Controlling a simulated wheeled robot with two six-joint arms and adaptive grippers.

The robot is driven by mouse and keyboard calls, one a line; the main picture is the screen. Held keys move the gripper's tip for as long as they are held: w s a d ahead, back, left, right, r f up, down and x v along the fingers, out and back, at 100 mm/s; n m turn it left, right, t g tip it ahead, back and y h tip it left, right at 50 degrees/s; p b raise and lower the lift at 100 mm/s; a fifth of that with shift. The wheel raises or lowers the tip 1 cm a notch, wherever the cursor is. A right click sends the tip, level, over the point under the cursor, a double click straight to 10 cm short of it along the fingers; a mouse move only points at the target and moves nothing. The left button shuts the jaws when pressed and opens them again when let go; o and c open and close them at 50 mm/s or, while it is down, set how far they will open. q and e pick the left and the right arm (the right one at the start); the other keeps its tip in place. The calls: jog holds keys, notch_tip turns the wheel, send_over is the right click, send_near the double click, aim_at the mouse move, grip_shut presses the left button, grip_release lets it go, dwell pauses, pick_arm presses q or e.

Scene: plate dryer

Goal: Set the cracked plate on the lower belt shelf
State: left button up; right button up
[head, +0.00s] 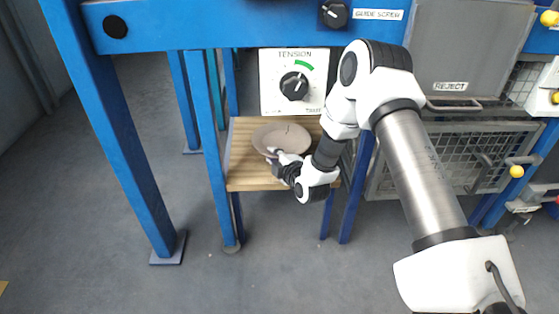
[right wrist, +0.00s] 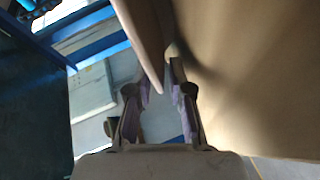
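The cracked plate (head: 282,137) is a grey-brown round dish with a small dark mark near its middle. It is level, at or just above the wooden shelf (head: 243,172) under the tension dial; I cannot tell if it touches. My right gripper (head: 273,155) is at the plate's near edge. In the right wrist view the plate (right wrist: 142,35) shows edge-on between the fingers of the right gripper (right wrist: 158,78), which close in on its two faces. The shelf (right wrist: 255,75) fills the right side there. My left gripper is not in view.
Blue posts (head: 205,140) flank the shelf on the left. A blue beam (head: 230,25) and the white tension dial panel (head: 293,82) are above and behind it. A wire-mesh crate (head: 430,160) stands to the right, under the grey reject flap (head: 455,50).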

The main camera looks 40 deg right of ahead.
jog(key=p+v, duration=0.6)
jog(key=v, duration=0.5)
jog(key=s+a+f+m+g+y, duration=0.2)
jog(key=s+a+f+m+g, duration=0.35)
jog(key=s+a+f, duration=0.45)
jog(key=s+a+f+m+g, duration=0.1)
jog(key=s+f+m+g, duration=0.2)
jog(key=s, duration=0.6)
jog(key=s+a+f+m+g, duration=0.2)
jog(key=s+f+m+g, duration=0.2)
jog(key=s, duration=0.5)
jog(key=shift+s+a+f+m+g, duration=0.15)
jog(key=shift+s+f+m+g, duration=0.15)
jog(key=shift+m+g, duration=0.65)
